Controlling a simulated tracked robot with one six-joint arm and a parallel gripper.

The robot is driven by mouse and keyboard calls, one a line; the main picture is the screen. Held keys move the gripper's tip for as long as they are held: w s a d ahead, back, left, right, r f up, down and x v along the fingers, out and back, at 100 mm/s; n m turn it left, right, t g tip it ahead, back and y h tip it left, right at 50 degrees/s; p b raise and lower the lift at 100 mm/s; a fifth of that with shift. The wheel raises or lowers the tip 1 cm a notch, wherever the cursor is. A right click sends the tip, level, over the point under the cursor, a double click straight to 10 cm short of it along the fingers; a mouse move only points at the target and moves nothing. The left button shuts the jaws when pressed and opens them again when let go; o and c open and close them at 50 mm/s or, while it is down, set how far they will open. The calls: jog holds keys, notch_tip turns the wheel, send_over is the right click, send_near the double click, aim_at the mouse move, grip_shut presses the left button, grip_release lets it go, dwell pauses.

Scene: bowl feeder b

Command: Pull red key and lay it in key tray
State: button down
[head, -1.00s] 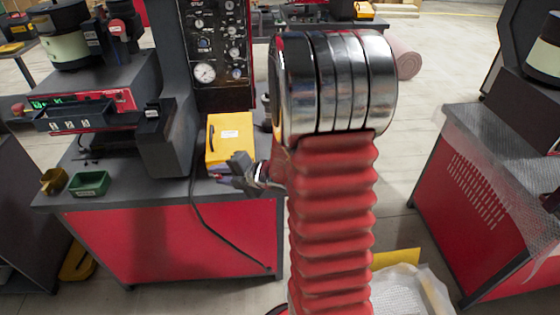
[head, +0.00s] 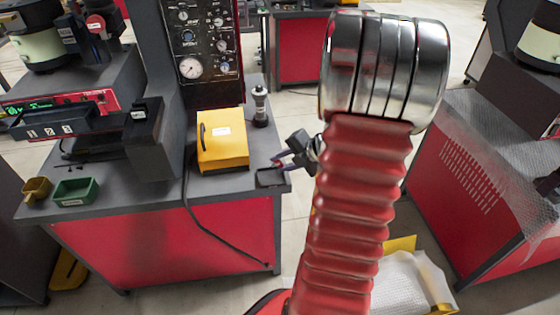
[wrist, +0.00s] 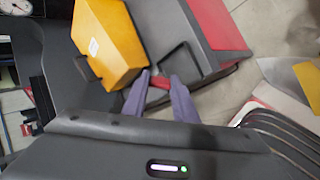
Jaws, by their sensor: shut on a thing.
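My gripper (head: 277,161) is at the front right corner of the table, right of the yellow box. In the wrist view, its two purple-grey fingers (wrist: 158,82) are shut on the red key (wrist: 159,81), a small red piece between the tips. In the head view the key is too small to make out clearly. A small dark tray (head: 270,179), which looks like the key tray, lies at the table corner just below the fingertips. In the wrist view its recess (wrist: 178,60) shows just beyond the key. I cannot tell whether the key touches the tray.
The yellow box (head: 222,145) with a black cable stands left of the tray. A grey cylindrical fitting (head: 260,106) stands behind it. A gauge panel (head: 207,45) rises at the back. Green (head: 76,191) and yellow (head: 37,188) bins sit front left. Open floor lies right of the table.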

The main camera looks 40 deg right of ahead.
aim_at(284, 185)
jog(key=shift+f, duration=0.2)
jog(key=shift+f, duration=2.05)
jog(key=shift+s+a+f, duration=0.1)
jog(key=shift+f, duration=0.7)
jog(key=c, duration=1.4)
grip_release()
jog(key=shift+s+f, duration=0.1)
jog(key=shift+c, duration=0.2)
jog(key=shift+o, duration=0.2)
jog(key=shift+s+r, duration=0.25)
jog(key=shift+r, duration=0.05)
jog(key=shift+o, duration=0.2)
jog(key=v, duration=1.3)
jog(key=shift+w+r, duration=0.15)
jog(key=shift+r, duration=0.15)
